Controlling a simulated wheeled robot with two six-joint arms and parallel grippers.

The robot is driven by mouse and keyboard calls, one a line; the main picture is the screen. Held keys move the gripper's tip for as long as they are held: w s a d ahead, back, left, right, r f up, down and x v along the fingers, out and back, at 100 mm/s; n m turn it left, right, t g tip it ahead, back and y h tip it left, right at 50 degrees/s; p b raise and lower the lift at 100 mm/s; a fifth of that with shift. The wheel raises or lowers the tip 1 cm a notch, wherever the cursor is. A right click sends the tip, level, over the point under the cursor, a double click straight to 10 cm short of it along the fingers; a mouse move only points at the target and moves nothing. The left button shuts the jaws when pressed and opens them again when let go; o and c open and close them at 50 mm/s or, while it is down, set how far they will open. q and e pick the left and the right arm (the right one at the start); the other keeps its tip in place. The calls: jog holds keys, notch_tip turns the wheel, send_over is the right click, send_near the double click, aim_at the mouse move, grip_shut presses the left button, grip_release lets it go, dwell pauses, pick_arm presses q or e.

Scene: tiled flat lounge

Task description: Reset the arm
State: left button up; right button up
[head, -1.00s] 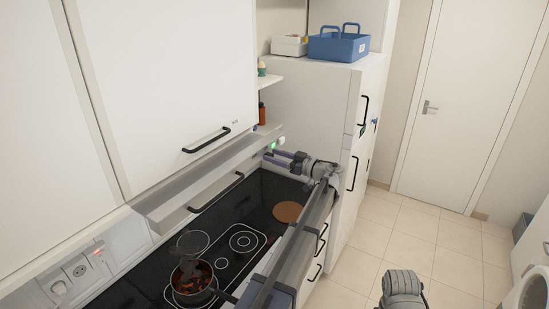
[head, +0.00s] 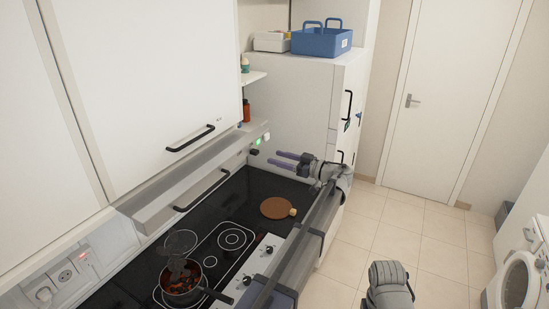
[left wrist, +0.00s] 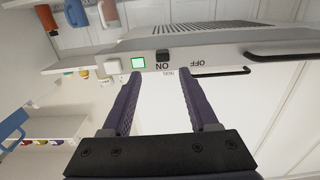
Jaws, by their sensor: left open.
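My left gripper (head: 277,160) is open and empty, in front of the end of the range hood (head: 195,185). Its two purple fingers point left, and a gap shows between the tips and the hood. In the left wrist view the open fingers (left wrist: 160,76) stand apart below the hood's front strip. That strip bears a lit green square (left wrist: 138,64), a black switch (left wrist: 162,56) and ON and OFF lettering. The green light also shows in the head view (head: 257,142). A grey part of my right arm shows at the bottom right; its gripper is out of view.
Below my left arm is a black cooktop (head: 213,232) with a pan (head: 181,285) of food. A round brown board (head: 275,208) lies behind it. A blue caddy (head: 321,41) stands on the tall white cabinet. Tiled floor (head: 405,220) is open to the right.

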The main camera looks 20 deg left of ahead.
dwell(0.4)
pick_arm(q)
jog(key=s+d+f+m+h+b, duration=0.35)
jog(key=s+d+f, duration=0.2)
jog(key=f, duration=0.35)
jog(key=s+d+f+m+h+b, duration=0.35)
jog(key=s+f, duration=0.25)
jog(key=f, duration=0.3)
jog(key=s+d+f+m+h+b, duration=0.35)
jog(key=s+d+f+b, duration=0.2)
jog(key=f, duration=0.45)
jog(key=s+d+f+m+g+h+b, duration=0.1)
jog(key=s+d+f+m+h+b, duration=0.1)
jog(key=s+d+f+m, duration=0.3)
jog(key=s+d+f+m+h+b, duration=0.3)
jog(key=s+d+f+m+h, duration=0.1)
jog(key=s+d, duration=0.5)
notch_tip(320, 180, down, 3)
jog(key=s+m, duration=0.1)
jog(key=s, duration=0.1)
jog(key=shift+s+d+g, duration=0.15)
jog(key=shift+s+g, duration=0.2)
jog(key=shift+g, duration=0.05)
